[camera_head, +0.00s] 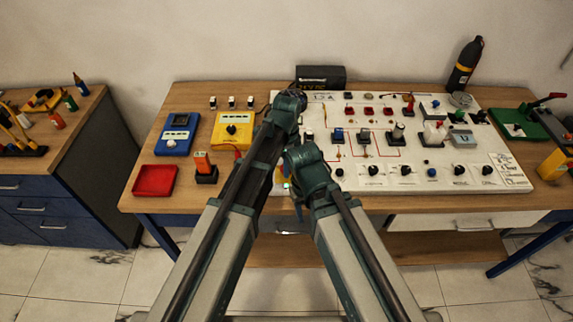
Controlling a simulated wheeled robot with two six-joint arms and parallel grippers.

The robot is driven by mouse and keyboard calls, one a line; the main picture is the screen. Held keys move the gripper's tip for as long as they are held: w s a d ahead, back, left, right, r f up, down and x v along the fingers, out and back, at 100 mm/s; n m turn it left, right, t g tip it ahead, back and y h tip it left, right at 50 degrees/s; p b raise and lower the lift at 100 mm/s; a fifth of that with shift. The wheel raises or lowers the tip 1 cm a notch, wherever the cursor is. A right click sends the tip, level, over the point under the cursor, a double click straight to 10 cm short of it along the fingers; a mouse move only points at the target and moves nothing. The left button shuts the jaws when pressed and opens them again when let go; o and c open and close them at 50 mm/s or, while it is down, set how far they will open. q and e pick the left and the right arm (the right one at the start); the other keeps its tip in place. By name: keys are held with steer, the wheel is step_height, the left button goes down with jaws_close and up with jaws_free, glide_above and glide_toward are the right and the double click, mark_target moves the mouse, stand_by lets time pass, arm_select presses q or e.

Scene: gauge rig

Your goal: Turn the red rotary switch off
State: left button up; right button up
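The white panel (510,165) lies on the wooden table and carries several knobs, switches and wires. I cannot pick out the red rotary switch for sure. Small red parts (368,111) sit in a row in the panel's upper middle, and a red-topped part (409,104) stands to their right. My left gripper (298,90) is over the panel's upper left edge, mostly hidden by its own arm; its fingers are not clear. My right arm's wrist is over the panel's lower left; its gripper is hidden beneath it. Both arms cover the panel's left part.
Left of the arms are a yellow meter (232,130), a blue meter (177,134), a red tray (154,180) and an orange block on a black base (204,166). A black box (321,76) and a dark bottle (465,65) stand behind. A green device (519,124) is at right.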

arm_select(q)
jaws_close()
steer(key=shift+n, duration=0.3)
steer(key=n, duration=0.3)
steer(key=shift+n, duration=0.3)
steer(key=n, duration=0.4)
steer(key=shift+n, duration=0.3)
steer(key=n, duration=0.4)
steer(key=shift+n, duration=2.5)
